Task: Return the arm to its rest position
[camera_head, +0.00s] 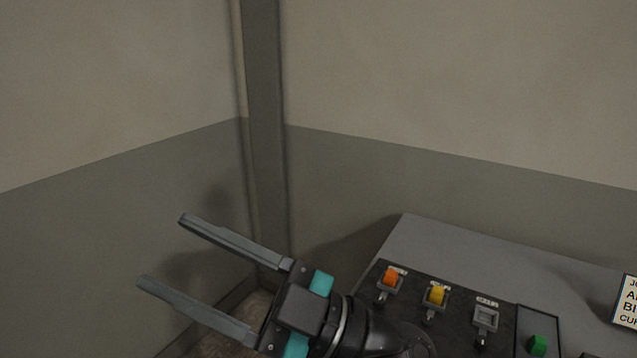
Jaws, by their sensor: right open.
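My right gripper (160,250) is in the lower left of the head view. Its two long grey fingers are spread wide apart and point left, with nothing between them. It is held in front of the room corner, left of the console (450,250). The wrist behind it covers part of the console's left front. My left gripper is not in view.
The console's black panel carries an orange light (391,277), a yellow light (436,295), an unlit grey one (486,318) and a green button (538,344). Small switches sit below the lights. A sign (627,301) stands at right. A vertical post (265,120) fills the corner.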

